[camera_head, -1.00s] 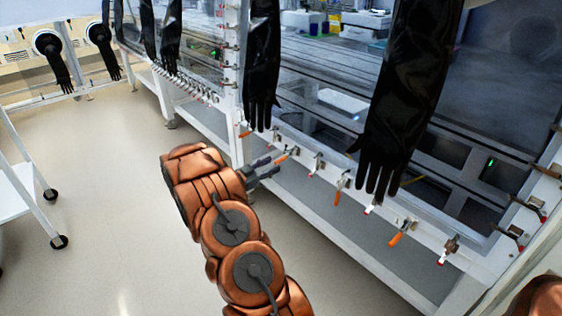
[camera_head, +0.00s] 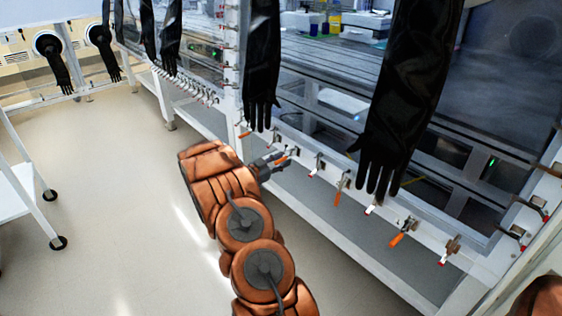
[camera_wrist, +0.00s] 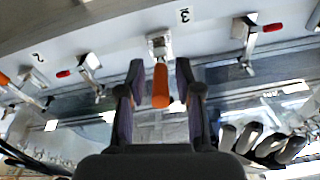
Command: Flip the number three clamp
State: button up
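The clamp with an orange handle (camera_wrist: 160,86) is in the upper middle of the wrist view, on the white rail beside a label "3" (camera_wrist: 184,15). My gripper (camera_wrist: 160,74) is open, with one dark finger on each side of this handle. A gap shows between the handle and each finger, and I cannot tell how far the tips are from it in depth. In the head view my gripper (camera_head: 273,162) is at the rail, near an orange handle (camera_head: 283,160) that it partly hides.
A label "2" (camera_wrist: 38,57) and red-tipped clamps (camera_wrist: 90,62) (camera_wrist: 250,40) are on the same rail. Black gloves (camera_head: 262,70) (camera_head: 408,100) hang above the rail in the head view. A white cart (camera_head: 22,175) stands left; the floor between is clear.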

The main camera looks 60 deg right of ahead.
grip_shut()
